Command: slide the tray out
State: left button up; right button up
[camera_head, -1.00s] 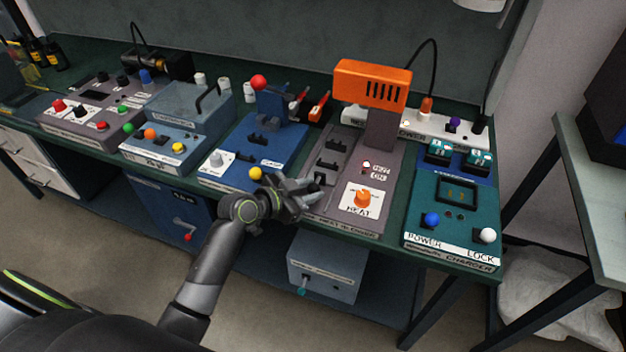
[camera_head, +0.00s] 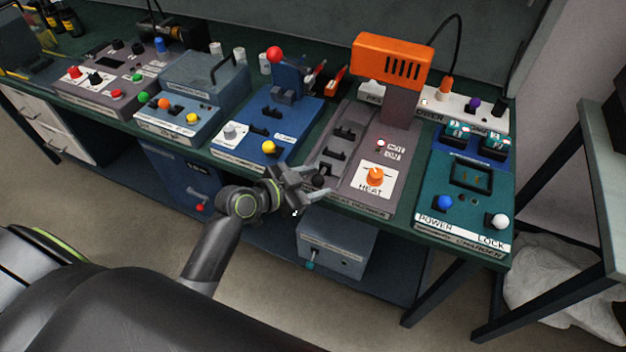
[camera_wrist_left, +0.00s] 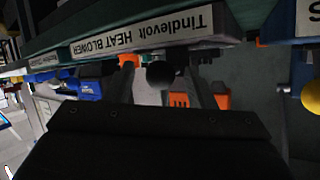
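The heat blower (camera_head: 385,160) has an orange hood and a dark slotted tray (camera_head: 335,150) on its left side. A black ball knob (camera_head: 318,181) is at the tray's front end. My left gripper (camera_head: 318,184) is at that front edge, its fingers on either side of the knob. In the left wrist view the black knob (camera_wrist_left: 160,75) sits between the two spread fingers (camera_wrist_left: 165,85), with gaps on both sides. The Heat Blower label (camera_wrist_left: 145,32) is just above. My right gripper is not in view.
A blue station (camera_head: 265,130) with a yellow knob stands left of the blower, and a teal charger (camera_head: 465,205) stands right. A grey box (camera_head: 337,245) is on the shelf below. The floor before the bench is clear.

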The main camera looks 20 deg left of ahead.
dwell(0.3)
pick_arm(q)
jog(key=v, duration=1.7)
jog(key=shift+b, duration=0.45)
jog(key=shift+s+a, duration=0.1)
jog(key=w+a+f+n+y, duration=0.1)
jog(key=a+f+n+y, duration=0.15)
jog(key=a+f, duration=0.4)
jog(key=w+a+f+n+y, duration=0.2)
jog(key=a+f+y, duration=0.15)
jog(key=f, duration=0.55)
jog(key=s+a+f+n+g+y, duration=0.1)
jog(key=s+a+f+n+g, duration=0.15)
jog(key=f, duration=0.55)
jog(key=s+a+f+n+g+y, duration=0.1)
jog(key=s+a+f, duration=0.25)
jog(key=f, duration=0.55)
jog(key=s+d+f+n+g, duration=0.1)
jog(key=s+d+f+g, duration=0.3)
jog(key=s+f, duration=0.95)
jog(key=s+d+f+g, duration=0.3)
jog(key=s+d+f, duration=0.4)
jog(key=s, duration=0.5)
jog(key=shift+d+f, duration=0.15)
jog(key=shift+d, duration=0.55)
